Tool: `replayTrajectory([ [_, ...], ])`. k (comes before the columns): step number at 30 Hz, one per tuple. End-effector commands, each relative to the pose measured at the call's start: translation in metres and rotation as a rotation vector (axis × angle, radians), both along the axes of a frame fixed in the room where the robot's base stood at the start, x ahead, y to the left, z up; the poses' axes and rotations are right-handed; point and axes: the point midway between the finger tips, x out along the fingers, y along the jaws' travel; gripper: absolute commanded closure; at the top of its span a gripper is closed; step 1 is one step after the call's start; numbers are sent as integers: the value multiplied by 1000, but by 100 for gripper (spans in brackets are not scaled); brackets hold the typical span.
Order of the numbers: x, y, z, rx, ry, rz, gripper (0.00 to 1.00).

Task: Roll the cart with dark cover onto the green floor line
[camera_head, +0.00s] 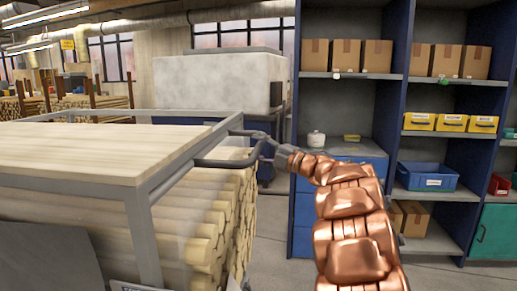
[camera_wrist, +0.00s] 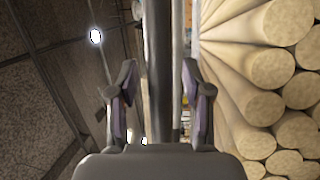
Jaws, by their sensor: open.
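A grey metal-framed cart (camera_head: 148,200) loaded with round logs (camera_head: 225,225) fills the left of the head view. Its top is pale wood planks (camera_head: 90,150); I see no dark cover on it. A grey bar handle (camera_head: 228,162) sticks out from its right end. My gripper (camera_head: 268,147) is at this handle. In the wrist view my open gripper (camera_wrist: 160,90) has one finger on each side of a dark vertical bar (camera_wrist: 158,45), with gaps showing beside it. Whether a finger touches it, I cannot tell. The green floor line is not in view.
A blue shelf unit (camera_head: 393,110) with cardboard boxes (camera_head: 360,56), yellow bins (camera_head: 452,122) and a blue bin (camera_head: 427,177) stands at the right. A large pale machine (camera_head: 215,82) is behind the cart. A dark grey panel (camera_head: 50,255) is at the lower left. Grey floor shows between cart and shelves.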

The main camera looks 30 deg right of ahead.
Motion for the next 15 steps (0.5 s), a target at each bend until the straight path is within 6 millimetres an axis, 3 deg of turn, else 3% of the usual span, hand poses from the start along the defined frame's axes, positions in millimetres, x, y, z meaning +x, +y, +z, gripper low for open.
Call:
replayTrajectory([
  [7, 0, 0, 0, 1, 1, -1, 52],
  [15, 0, 0, 0, 1, 1, -1, 80],
])
